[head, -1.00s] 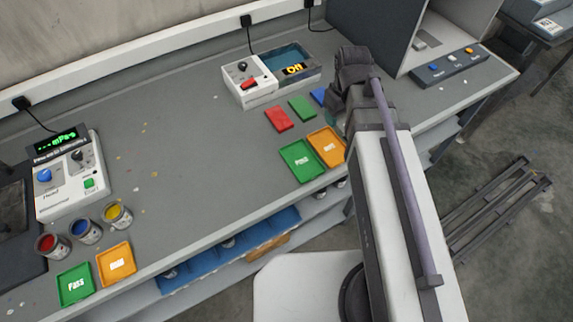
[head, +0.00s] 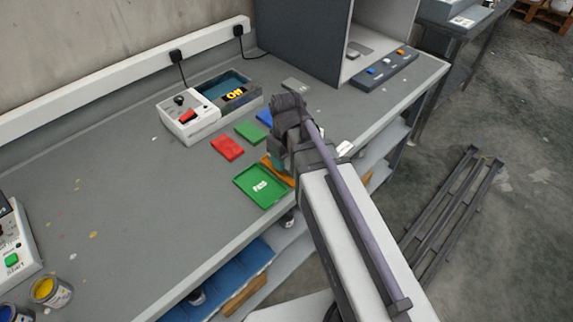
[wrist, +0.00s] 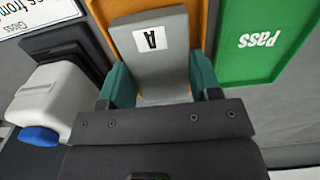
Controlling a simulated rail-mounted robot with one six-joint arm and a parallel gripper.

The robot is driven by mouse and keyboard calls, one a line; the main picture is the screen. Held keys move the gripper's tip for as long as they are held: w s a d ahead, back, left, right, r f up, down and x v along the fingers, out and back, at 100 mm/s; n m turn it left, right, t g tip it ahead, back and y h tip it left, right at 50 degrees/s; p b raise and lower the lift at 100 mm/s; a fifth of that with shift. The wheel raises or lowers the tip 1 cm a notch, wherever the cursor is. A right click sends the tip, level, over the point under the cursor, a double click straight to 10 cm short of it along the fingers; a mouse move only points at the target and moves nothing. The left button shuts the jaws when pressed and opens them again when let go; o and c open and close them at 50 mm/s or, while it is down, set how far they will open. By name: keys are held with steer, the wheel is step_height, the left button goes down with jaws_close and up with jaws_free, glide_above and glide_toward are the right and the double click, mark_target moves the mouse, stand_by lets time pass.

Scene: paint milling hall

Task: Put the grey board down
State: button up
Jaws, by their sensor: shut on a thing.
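The grey board (wrist: 153,45) with a white label reading "A" is between the two teal fingertips of my gripper (wrist: 160,82). My gripper is shut on it, over the orange tray (wrist: 204,20) in the wrist view. I cannot tell whether the board touches the tray. In the head view my gripper (head: 283,160) covers much of the orange tray (head: 276,171) and hides the board. The green Pass tray (head: 250,195) lies beside the orange one; it also shows in the wrist view (wrist: 262,15).
Red (head: 228,148), green (head: 250,132) and blue (head: 264,117) plates lie behind the trays. A white device (head: 190,122) with a basin stands further back. In the wrist view, a white bottle (wrist: 58,95) with a blue cap is at the left.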

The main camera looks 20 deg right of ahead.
mark_target(287, 160)
steer(key=shift+r, duration=0.15)
steer(key=shift+f+b, duration=0.5)
steer(key=shift+f, duration=0.15)
steer(key=o, duration=0.9)
step_height(287, 160, up, 14)
steer(key=p, duration=1.3)
steer(key=shift+f+p, duration=0.2)
steer(key=shift+p, duration=0.1)
steer(key=s+m, duration=0.5)
steer(key=s, duration=0.1)
steer(key=shift+s+f+m, duration=0.1)
steer(key=shift+s+m, duration=0.15)
steer(key=shift+m, duration=0.05)
